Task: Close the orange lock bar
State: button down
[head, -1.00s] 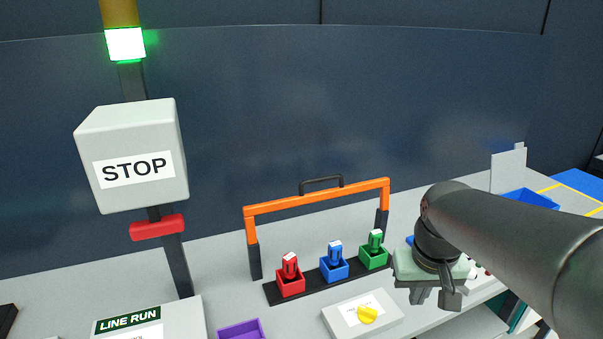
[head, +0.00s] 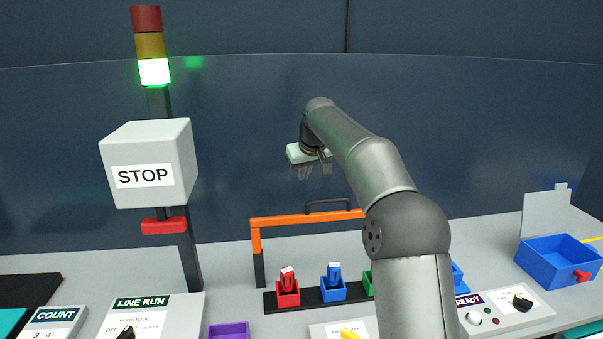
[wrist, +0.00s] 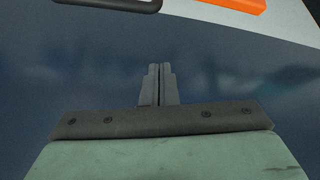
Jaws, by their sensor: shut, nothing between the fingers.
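The orange lock bar (head: 290,220) stands raised across the back of the black strip in the head view, with a black handle (head: 329,204) on its top. Its right end is hidden behind my arm. Red (head: 288,290) and blue (head: 333,287) keyed blocks stand on the strip in front of it, and a green one (head: 367,281) is mostly hidden by my arm. My gripper (head: 315,172) is above the bar, apart from it. In the wrist view my fingers (wrist: 158,85) are together and empty, with the handle (wrist: 120,4) and orange bar (wrist: 240,5) at the top edge.
A STOP box (head: 150,165) on a post stands at the left. A LINE RUN panel (head: 150,318) and a purple bin (head: 229,330) are at the front. A blue bin (head: 553,262) stands at the right. A dark wall (head: 250,120) rises behind.

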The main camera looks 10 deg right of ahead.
notch_tip(320, 180, down, 7)
jog(key=p, duration=0.1)
jog(key=shift+s+d+p, duration=0.15)
jog(key=shift+d+p, duration=0.1)
jog(key=shift+p, duration=0.15)
jog(key=shift+s+d+b, duration=0.1)
jog(key=shift+s+b, duration=0.05)
jog(key=shift+b, duration=0.35)
